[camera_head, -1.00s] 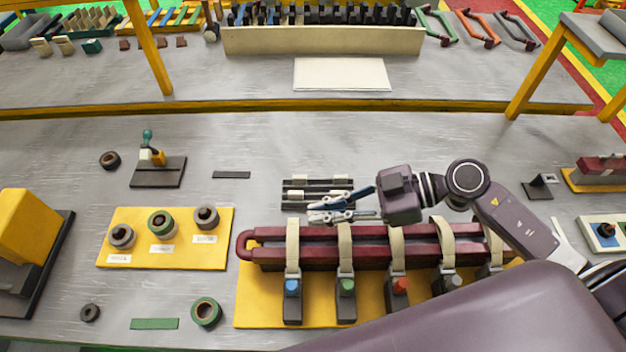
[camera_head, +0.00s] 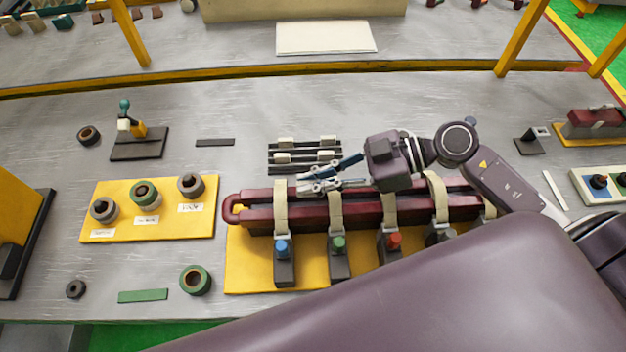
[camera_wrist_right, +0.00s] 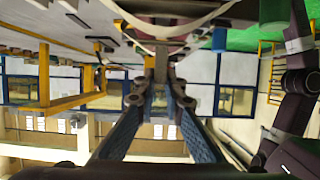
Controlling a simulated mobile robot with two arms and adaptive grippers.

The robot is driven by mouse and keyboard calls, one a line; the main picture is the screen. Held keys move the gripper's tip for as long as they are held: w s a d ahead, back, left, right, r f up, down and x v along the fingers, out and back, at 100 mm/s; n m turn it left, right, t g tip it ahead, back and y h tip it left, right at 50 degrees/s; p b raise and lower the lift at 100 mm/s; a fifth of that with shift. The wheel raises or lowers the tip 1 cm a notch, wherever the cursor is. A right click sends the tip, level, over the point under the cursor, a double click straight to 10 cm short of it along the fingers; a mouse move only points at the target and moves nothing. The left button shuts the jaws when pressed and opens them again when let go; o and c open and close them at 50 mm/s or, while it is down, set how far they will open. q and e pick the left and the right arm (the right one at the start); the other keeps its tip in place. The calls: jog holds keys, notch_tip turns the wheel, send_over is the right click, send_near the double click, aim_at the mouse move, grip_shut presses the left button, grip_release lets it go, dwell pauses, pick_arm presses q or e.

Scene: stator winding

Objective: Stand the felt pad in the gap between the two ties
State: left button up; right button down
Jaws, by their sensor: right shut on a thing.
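My right gripper (camera_head: 306,185) reaches in from the right over the back edge of the maroon coil (camera_head: 362,214). Its fingertips are near the gap between the two leftmost cream ties, the first tie (camera_head: 280,207) and the second tie (camera_head: 336,212). In the right wrist view, the fingers (camera_wrist_right: 160,85) close on a small greyish piece (camera_wrist_right: 162,68), seemingly the felt pad. My left gripper is not in view.
Several ties cross the coil, with colour-capped clamps in front on a yellow base (camera_head: 250,262). Behind the gripper lies a dark slotted rack with pale blocks (camera_head: 288,156). A yellow board with rings (camera_head: 128,222) stands left. A large link of my arm covers the lower right.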

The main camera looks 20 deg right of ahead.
jog(key=shift+f+b, duration=0.45)
jog(key=shift+f, duration=0.15)
jog(key=shift+f+b, duration=0.4)
jog(key=shift+b, duration=0.1)
jog(key=shift+f, duration=0.45)
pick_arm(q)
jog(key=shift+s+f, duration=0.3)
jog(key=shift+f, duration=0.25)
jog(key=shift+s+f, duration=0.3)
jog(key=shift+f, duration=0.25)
pick_arm(e)
jog(key=shift+f, duration=0.15)
jog(key=c, duration=1.9)
grip_release()
jog(key=shift+c, duration=0.2)
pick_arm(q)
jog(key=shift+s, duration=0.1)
pick_arm(e)
jog(key=v, duration=1.2)
jog(key=shift+s+f, duration=0.1)
